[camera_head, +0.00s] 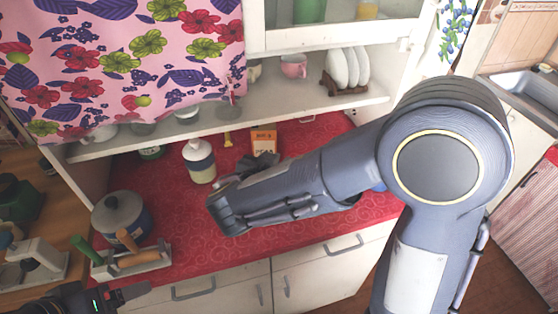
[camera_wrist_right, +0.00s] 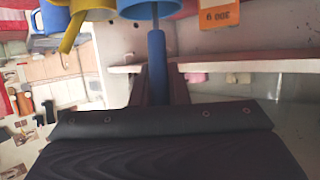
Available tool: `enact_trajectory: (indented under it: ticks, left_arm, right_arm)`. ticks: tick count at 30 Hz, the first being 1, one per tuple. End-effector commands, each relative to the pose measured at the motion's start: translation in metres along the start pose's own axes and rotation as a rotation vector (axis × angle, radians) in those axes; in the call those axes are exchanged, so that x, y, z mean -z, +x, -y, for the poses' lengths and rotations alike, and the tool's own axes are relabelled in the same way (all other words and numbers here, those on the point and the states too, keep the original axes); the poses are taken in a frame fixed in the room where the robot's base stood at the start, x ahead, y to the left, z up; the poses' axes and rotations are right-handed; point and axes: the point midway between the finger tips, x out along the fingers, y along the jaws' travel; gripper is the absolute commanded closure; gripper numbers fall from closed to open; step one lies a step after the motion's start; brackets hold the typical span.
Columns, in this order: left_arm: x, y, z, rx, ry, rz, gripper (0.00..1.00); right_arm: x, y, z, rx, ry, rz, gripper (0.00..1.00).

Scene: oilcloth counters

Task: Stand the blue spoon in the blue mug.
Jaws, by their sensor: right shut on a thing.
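The blue spoon shows its blue handle (camera_wrist_right: 157,52) in the right wrist view, with a thin grey shaft running to the blue mug (camera_wrist_right: 150,9) at the top edge. My right gripper (camera_wrist_right: 159,88) is shut on the handle. The shaft's end overlaps the mug's rim; I cannot tell how deep it sits inside. The mug is cut off by the picture's edge. In the head view my right gripper (camera_head: 252,167) is mostly behind my arm, and I cannot make out spoon or mug there. My left gripper (camera_head: 122,294) is low at the left, its jaws unclear.
An orange box (camera_head: 264,142) and a white-and-yellow bottle (camera_head: 199,162) stand on the red counter (camera_head: 300,245). A pot (camera_head: 122,216) and a wooden-handled tool holder (camera_head: 140,262) are at the left. A shelf (camera_head: 210,120) runs above the counter's back. A yellow object (camera_wrist_right: 72,30) is beside the mug.

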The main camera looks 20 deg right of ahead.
Motion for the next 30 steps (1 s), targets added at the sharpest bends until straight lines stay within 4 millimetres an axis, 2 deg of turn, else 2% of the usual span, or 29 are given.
enact_trajectory:
  ticks: [26, 27, 30]
  left_arm:
    - [-0.01, 0.02, 0.009, 0.0, 0.0, 0.0, 0.15]
    - [-0.01, 0.02, 0.009, 0.0, 0.0, 0.0, 0.15]
    - [-0.01, 0.02, 0.009, 0.0, 0.0, 0.0, 0.15]
  right_arm:
    - [-0.01, 0.004, 0.0, 0.001, 0.001, 0.0, 1.0]
    - [-0.01, 0.004, 0.0, 0.001, 0.0, 0.0, 0.82]
    - [-0.01, 0.004, 0.0, 0.001, 0.0, 0.0, 0.69]
